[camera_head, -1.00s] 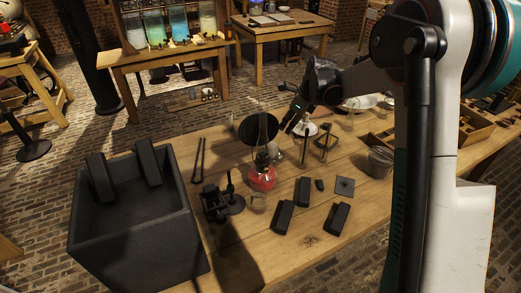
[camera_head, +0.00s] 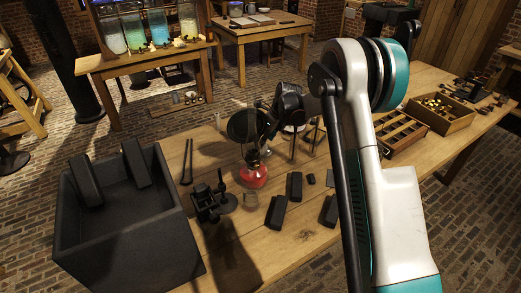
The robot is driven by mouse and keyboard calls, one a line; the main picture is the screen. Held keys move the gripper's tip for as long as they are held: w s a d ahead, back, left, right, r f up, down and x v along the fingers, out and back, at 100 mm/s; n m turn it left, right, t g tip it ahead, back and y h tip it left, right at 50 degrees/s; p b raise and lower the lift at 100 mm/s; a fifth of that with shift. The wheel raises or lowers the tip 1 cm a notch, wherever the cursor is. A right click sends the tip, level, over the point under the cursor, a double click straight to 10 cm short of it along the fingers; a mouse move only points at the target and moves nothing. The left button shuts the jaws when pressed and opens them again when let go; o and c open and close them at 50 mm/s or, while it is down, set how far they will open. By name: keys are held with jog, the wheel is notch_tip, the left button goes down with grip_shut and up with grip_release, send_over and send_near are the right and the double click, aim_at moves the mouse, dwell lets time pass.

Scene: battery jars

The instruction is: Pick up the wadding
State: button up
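I cannot make out any wadding for certain in the head view. My gripper (camera_head: 270,122) is above the wooden table (camera_head: 285,250), in front of or beside a round dark disc (camera_head: 243,126) and close above the red-based oil lamp (camera_head: 253,174). The gripper is small and dark against dark things, so its finger opening is unclear. Part of the table behind my arm is hidden.
A large dark bin (camera_head: 130,235) holding black blocks stands at the left. Several black blocks (camera_head: 276,212) and a black stand (camera_head: 208,202) are on the table. A wooden tray of small pieces (camera_head: 438,113) lies at the right. The front middle of the table is mostly clear.

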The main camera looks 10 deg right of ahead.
jog(key=shift+b+x, duration=1.25)
jog(key=shift+x, duration=1.45)
jog(key=shift+a+r, duration=0.1)
jog(key=c, duration=0.4)
